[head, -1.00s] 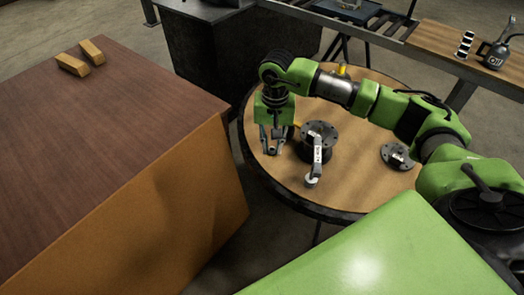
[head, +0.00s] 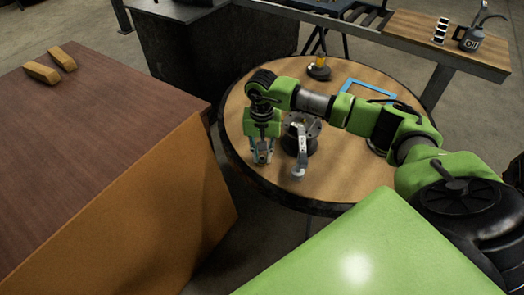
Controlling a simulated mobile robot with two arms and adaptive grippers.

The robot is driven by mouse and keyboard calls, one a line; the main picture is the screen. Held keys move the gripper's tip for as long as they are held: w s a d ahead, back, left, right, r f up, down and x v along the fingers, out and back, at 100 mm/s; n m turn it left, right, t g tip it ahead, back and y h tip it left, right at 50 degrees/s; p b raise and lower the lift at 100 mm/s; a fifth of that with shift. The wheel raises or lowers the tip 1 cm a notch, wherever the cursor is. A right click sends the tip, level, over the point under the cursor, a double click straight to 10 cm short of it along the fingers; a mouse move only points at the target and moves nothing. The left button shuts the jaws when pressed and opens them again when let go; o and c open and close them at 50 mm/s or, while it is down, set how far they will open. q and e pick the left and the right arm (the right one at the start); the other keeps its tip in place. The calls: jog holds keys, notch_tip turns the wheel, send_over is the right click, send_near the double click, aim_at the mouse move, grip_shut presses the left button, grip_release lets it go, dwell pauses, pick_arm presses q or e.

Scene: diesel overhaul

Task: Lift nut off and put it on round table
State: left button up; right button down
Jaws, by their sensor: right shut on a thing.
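The round table (head: 345,185) has a wooden top and a dark rim. My right gripper (head: 262,157) points down over the left part of this table, close to its top. Its fingers are together on something small and grey, which I take to be the nut; the fingers mostly hide it. I cannot tell whether it touches the table. Just right of the gripper stands a black flanged hub (head: 313,128) with a light grey lever-like part (head: 301,153) at its front. My left gripper is not in view.
A brown-topped box (head: 85,130) with two wooden blocks (head: 47,66) stands at left. A bench (head: 420,32) with an oil can (head: 470,38) is behind.

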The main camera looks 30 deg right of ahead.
jog(key=c, duration=1.8)
grip_release()
